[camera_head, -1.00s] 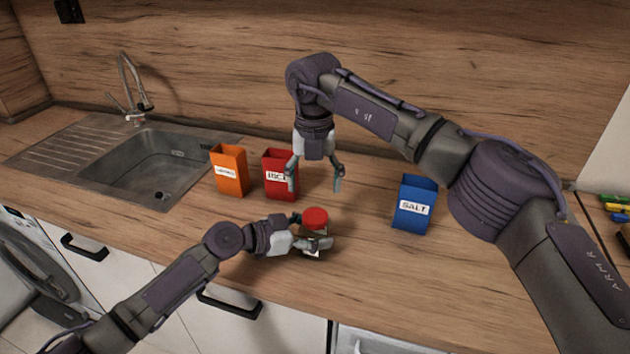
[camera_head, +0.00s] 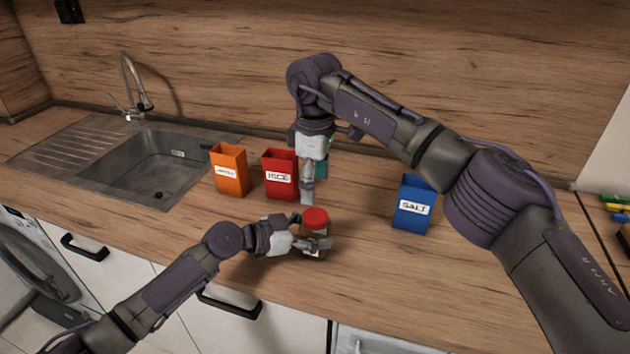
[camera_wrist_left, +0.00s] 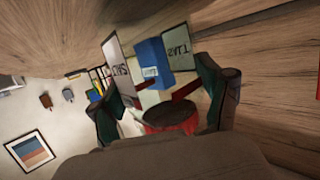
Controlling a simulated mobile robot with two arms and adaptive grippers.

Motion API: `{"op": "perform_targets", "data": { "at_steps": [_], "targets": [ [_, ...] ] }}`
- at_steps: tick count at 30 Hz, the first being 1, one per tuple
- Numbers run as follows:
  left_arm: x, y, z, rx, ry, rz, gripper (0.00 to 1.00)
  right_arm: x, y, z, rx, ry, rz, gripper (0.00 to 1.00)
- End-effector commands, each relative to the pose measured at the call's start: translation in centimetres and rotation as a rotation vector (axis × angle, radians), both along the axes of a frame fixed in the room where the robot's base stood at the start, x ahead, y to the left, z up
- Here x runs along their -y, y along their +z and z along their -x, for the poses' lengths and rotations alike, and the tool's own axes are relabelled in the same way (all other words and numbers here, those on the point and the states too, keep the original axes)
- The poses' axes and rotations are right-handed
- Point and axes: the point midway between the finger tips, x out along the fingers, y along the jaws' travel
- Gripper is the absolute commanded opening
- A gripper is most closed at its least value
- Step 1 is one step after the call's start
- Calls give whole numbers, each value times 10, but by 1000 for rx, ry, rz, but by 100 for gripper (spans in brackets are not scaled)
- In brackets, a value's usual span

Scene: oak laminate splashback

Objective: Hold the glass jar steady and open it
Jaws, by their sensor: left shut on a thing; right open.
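The glass jar (camera_head: 315,246) stands on the wooden counter with its red lid (camera_head: 315,217) on top. My left gripper (camera_head: 309,240) is shut around the jar's body, below the lid. In the left wrist view the jar's red part (camera_wrist_left: 172,118) lies between the two fingers (camera_wrist_left: 165,100), and much of the jar is hidden. My right gripper (camera_head: 313,185) is open and empty. It points down above and just behind the lid, apart from it, with its fingers seen nearly edge-on.
An orange box (camera_head: 230,172) and a red box (camera_head: 280,174) stand behind and left of the jar. A blue salt box (camera_head: 412,203) stands to the right. The sink (camera_head: 150,165) is at the left.

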Motion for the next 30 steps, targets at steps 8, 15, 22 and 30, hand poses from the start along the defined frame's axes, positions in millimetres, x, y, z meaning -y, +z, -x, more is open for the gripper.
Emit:
{"op": "perform_targets", "data": {
  "at_steps": [8, 15, 22, 30],
  "targets": [
    [0, -1, 1, -2, -2, -1, 0, 1, -36, 1, -4, -16, 1, 78],
    [0, -1, 1, -2, -2, -1, 0, 1, -68, 0, -2, -15, 0, 78],
    [0, -1, 1, -2, -1, -1, 0, 0, -79, 0, 0, -15, 0, 78],
    [0, -1, 1, -2, -1, -1, 0, 0, -79, 0, 0, -14, 0, 68]
  ]
}}
